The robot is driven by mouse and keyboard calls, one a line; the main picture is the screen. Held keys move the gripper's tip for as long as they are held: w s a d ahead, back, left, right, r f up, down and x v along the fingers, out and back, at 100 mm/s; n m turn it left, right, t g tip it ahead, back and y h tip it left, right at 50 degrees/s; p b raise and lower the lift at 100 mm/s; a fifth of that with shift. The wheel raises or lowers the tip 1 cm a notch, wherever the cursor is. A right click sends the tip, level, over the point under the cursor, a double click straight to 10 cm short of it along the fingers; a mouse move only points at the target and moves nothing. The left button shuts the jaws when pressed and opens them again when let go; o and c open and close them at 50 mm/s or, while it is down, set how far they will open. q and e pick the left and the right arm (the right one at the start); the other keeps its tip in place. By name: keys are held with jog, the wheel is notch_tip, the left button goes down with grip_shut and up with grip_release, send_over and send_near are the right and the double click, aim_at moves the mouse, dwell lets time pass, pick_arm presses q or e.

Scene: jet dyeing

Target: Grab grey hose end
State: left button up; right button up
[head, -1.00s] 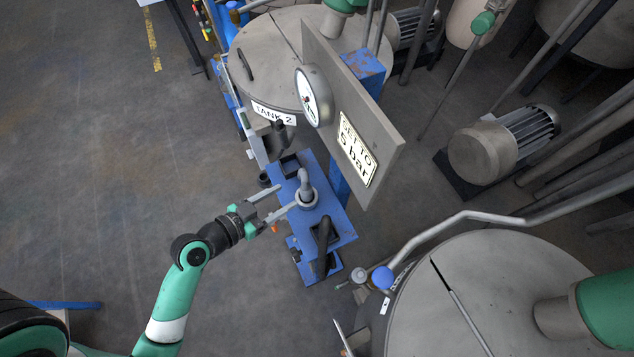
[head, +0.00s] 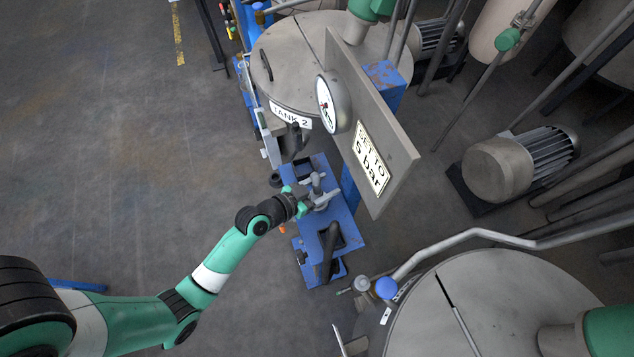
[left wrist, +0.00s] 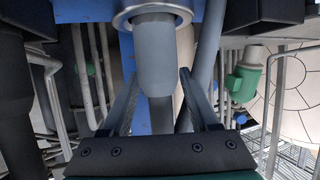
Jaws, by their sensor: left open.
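The grey hose end (head: 317,180) stands up from a ring on the blue stand (head: 342,222), in the middle of the head view. In the left wrist view the grey hose end (left wrist: 153,62) hangs from a metal ring at the top of the picture. My left gripper (head: 325,192) is open, with its fingers at the hose end. In the left wrist view its two fingers (left wrist: 157,95) lie one on each side of the hose end's lower part, with gaps showing. My right gripper is not in view.
A black hose end (head: 328,250) stands in a nearer socket of the blue stand. A grey panel (head: 395,165) with a gauge (head: 331,103) and a "SET TO 5 bar" sign rises just right of the stand. Tank 2 (head: 300,60) is behind.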

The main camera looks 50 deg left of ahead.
aim_at(316, 186)
pick_arm(q)
jog(key=shift+w, duration=0.1)
grip_shut()
dwell(0.5)
jog(key=shift+r, duration=0.45)
notch_tip(316, 186, up, 3)
jog(key=shift+f+p, duration=0.2)
jog(key=shift+p, duration=0.25)
jog(key=s+r, duration=0.1)
jog(key=r, duration=0.1)
jog(key=s+d+r+p, duration=0.1)
jog(key=s+r, duration=0.1)
jog(key=s+d+r+p, duration=0.1)
jog(key=shift+s+r, duration=0.3)
jog(key=shift+r, duration=0.1)
jog(key=s+d+r, duration=0.3)
jog(key=s, duration=0.5)
jog(key=shift+s+d+r, duration=0.15)
jog(key=shift+d+r, duration=0.05)
jog(key=shift+r, duration=0.15)
